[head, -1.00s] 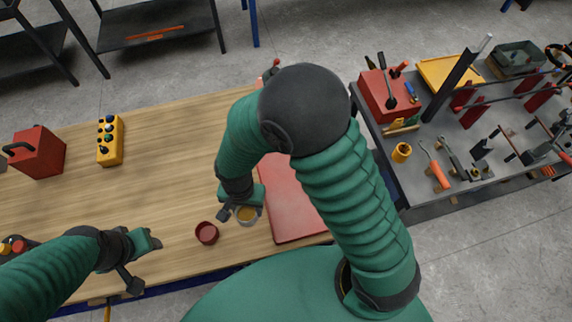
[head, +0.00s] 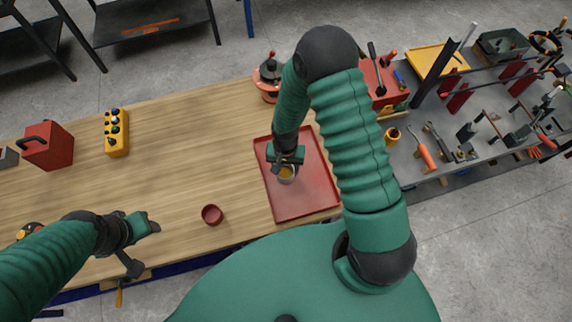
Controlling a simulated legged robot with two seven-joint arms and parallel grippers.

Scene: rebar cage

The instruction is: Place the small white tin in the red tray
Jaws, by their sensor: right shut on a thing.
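The red tray (head: 305,200) lies flat on the wooden table near its right end. My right gripper (head: 286,162) is over the tray and shut on the small white tin (head: 287,175), which shows a yellowish inside. The tin is within the tray's outline; I cannot tell whether it touches the tray floor. My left gripper (head: 142,245) is open and empty over the table's front left part.
A small dark red cup (head: 212,215) stands left of the tray. A yellow control box (head: 116,133), a red box (head: 47,147) and a red-and-black reel-like object (head: 269,77) stand farther back. The table's middle is clear. A grey tool bench (head: 470,175) is at the right.

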